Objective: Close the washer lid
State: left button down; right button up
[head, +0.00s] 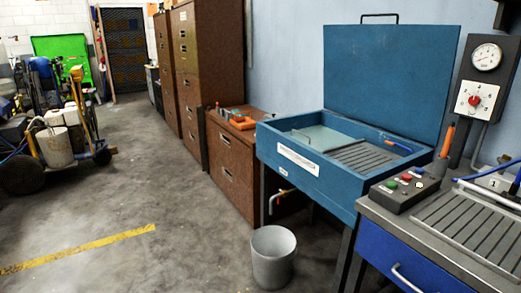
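The blue washer (327,197) stands right of centre on dark legs, against the blue wall. Its blue lid (390,75) is open, standing upright at the back edge of the basin, with a dark handle (380,16) on its top edge. Inside the basin are a pale panel and a slatted grey rack (365,155). Neither of my grippers shows in the head view.
A grey bucket (273,258) stands on the floor before the washer. A workbench (405,213) with a button box (405,188) adjoins on the right. Brown cabinets (232,170) stand to the left. A wheeled machine (55,130) is far left. The middle floor is clear.

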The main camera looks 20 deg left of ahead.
aim_at(396, 78)
jog(key=u, duration=0.55)
jog(key=i, duration=2.25)
jog(key=z, duration=0.45)
